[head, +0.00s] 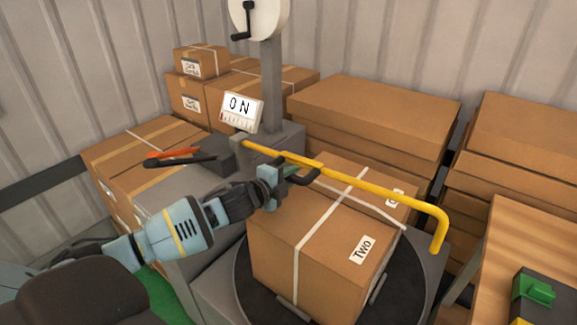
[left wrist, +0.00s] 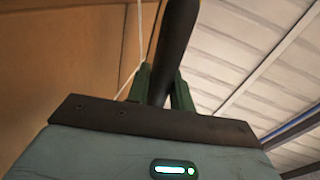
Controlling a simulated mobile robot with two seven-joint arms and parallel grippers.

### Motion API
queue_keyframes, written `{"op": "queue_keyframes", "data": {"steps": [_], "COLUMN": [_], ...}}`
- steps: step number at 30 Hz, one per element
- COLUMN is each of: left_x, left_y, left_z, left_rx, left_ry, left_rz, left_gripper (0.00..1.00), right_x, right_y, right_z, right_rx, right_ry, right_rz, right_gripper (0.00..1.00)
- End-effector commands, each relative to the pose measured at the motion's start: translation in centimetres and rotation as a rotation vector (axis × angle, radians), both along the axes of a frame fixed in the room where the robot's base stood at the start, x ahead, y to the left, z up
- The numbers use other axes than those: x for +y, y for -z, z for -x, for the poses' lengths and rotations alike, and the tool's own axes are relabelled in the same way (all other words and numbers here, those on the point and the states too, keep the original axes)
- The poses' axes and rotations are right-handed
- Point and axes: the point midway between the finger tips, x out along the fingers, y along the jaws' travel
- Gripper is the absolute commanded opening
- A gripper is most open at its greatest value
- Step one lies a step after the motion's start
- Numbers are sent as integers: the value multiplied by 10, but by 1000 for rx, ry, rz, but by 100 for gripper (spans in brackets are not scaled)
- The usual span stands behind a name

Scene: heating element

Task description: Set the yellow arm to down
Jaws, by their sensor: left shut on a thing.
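The yellow arm (head: 375,187) is a long bar that runs from the grey machine post across and above a taped box, with its right end bent downward. A black handle (head: 312,174) sticks out from the bar's near side. My left gripper (head: 287,183) is at this handle, beside the bar and above the box's left part. In the left wrist view, the green fingers of the gripper (left wrist: 160,88) are shut around the dark handle (left wrist: 178,40). The fingertips are partly hidden in the head view. My right gripper is not in view.
A box labelled "Two" (head: 325,250) stands on a dark round turntable (head: 248,288) under the bar. Pliers with orange handles (head: 178,158) lie at left. Stacked boxes (head: 375,115) fill the back. A green switch (head: 533,290) is at lower right.

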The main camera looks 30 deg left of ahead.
Motion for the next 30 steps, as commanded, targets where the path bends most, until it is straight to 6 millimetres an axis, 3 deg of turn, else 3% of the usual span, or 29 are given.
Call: {"op": "queue_keyframes", "data": {"steps": [6,19,20,24,30], "left_x": [-2,-1,-1,-1,0], "left_y": [13,14,14,14,13], "left_z": [1,0,0,0,0], "left_rx": [-1,-2,-2,-2,-3], "left_ry": [2,1,1,0,0], "left_rz": [-41,-49,-49,-49,-50], "left_gripper": [0,0,24,42,43], "right_x": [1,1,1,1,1], "right_y": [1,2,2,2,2], "right_z": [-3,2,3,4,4], "right_rx": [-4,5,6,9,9], "right_ry": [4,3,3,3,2], "right_rz": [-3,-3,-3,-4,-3], "right_gripper": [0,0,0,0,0]}}
